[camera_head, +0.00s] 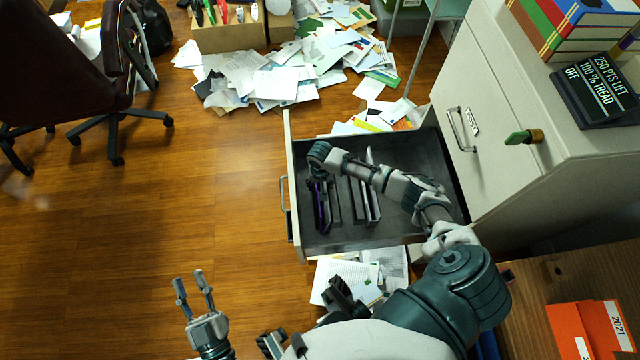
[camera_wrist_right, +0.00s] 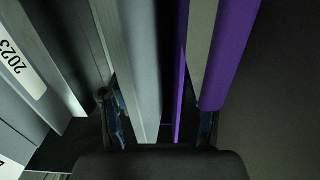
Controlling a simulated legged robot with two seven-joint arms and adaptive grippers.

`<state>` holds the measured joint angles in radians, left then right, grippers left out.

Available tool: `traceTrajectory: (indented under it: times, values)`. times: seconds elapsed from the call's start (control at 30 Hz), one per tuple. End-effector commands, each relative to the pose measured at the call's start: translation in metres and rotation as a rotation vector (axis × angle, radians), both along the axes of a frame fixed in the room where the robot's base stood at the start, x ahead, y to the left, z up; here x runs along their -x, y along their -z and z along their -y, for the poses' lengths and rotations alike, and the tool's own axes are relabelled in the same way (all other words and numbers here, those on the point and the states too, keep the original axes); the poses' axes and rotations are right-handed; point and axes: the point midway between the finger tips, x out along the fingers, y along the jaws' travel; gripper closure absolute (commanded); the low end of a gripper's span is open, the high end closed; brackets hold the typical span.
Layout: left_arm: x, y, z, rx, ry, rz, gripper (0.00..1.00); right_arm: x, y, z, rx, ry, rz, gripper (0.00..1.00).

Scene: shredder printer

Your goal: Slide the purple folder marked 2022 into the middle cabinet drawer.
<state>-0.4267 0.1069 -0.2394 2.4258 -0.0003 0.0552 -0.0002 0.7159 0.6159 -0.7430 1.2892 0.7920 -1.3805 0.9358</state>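The purple folder (camera_head: 320,207) stands on edge in the open cabinet drawer (camera_head: 400,232), near its front panel. Its purple cover and grey inner edge fill the right of the right wrist view (camera_wrist_right: 230,60); its 2022 mark is not visible. My right arm reaches over the drawer, with the right gripper (camera_head: 320,185) down at the folder. In the wrist view the right gripper's fingers (camera_wrist_right: 160,122) are spread apart, with a grey binder edge and a purple strip between them. The right finger overlaps the folder's end. My left gripper (camera_head: 195,288) is open and empty over the floor.
Grey binders (camera_head: 368,203) stand beside the folder; one reads 2023 (camera_wrist_right: 22,68). A closed drawer with a handle (camera_head: 460,130) is above the open one. Papers (camera_head: 270,75) litter the floor. Orange 2021 folders (camera_head: 590,330) lie at lower right.

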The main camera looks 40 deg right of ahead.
Motion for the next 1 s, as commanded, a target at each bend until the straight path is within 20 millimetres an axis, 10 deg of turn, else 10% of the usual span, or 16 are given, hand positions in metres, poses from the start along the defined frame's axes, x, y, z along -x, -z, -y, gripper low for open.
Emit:
traceTrajectory:
  times: [1.0]
  values:
    - [0.002, -0.001, 0.000, 0.001, -0.001, 0.002, 0.63, -0.001, -0.118, 0.001, -0.001, 0.000, -0.002, 0.38]
